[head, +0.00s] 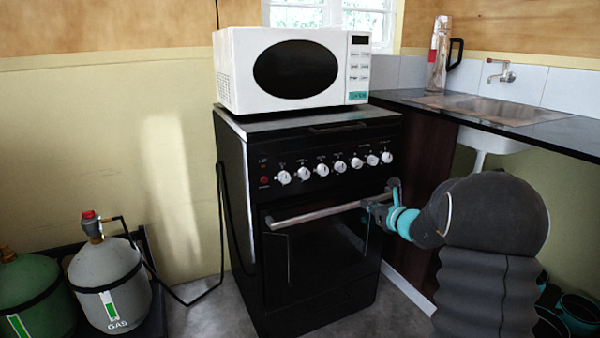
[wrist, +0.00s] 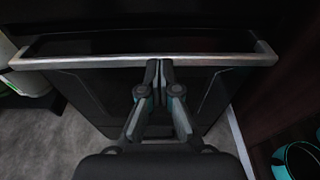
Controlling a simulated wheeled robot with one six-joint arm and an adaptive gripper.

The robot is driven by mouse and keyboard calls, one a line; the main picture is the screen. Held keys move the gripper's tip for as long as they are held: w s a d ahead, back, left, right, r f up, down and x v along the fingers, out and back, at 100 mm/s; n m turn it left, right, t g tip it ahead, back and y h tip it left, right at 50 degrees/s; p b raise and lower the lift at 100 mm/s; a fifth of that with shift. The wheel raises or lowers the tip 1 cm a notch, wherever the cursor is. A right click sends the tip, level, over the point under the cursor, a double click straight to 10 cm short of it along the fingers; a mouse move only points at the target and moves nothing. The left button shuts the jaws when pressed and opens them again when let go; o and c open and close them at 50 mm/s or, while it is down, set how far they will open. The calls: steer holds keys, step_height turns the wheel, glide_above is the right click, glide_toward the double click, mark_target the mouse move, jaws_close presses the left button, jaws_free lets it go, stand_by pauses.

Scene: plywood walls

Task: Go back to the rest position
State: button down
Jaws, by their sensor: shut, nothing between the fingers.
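My gripper (wrist: 158,72) is shut and empty, its fingertips together at the middle of the oven door handle (wrist: 80,62) in the wrist view. I cannot tell whether the fingertips touch the bar. In the head view my gripper (head: 368,205) is at the right part of the silver handle (head: 310,215), partly hidden by my own arm. The oven (head: 340,255) is black, with its door appearing closed or nearly so. My arm reaches in from the right.
A white microwave (head: 292,68) stands on the oven. A counter with a sink (head: 490,108), a tap (head: 502,72) and a bottle (head: 440,52) is at the right. Gas cylinders (head: 110,285) stand at the left. Teal pots (head: 580,312) lie low at the right. Grey floor (head: 205,315) shows between the cylinders and oven.

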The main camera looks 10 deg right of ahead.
steer(key=s+a+f+n+g+y, duration=0.1)
steer(key=s+a+f+n+g, duration=0.2)
steer(key=s+n, duration=0.35)
steer(key=s+a+f+n+g, duration=0.2)
steer(key=s+a+n+g, duration=0.1)
steer(key=s+a+n, duration=0.3)
steer(key=s+a+f+n+g+y, duration=0.1)
steer(key=s+a+f+n+g, duration=0.15)
steer(key=s+n, duration=0.35)
steer(key=s+a+r+n+h, duration=0.1)
steer(key=s+r+n+h, duration=0.1)
steer(key=s, duration=0.7)
steer(key=s+a+r+n+h, duration=0.1)
steer(key=s+r+n+h, duration=0.1)
steer(key=s+r+n, duration=0.2)
steer(key=s+a+r+n+h, duration=0.1)
steer(key=s+n, duration=0.6)
steer(key=s, duration=0.7)
step_height(320, 180, up, 2)
steer(key=shift+s+g+h, duration=0.2)
steer(key=shift+g+h, duration=0.25)
steer(key=shift+h, duration=0.45)
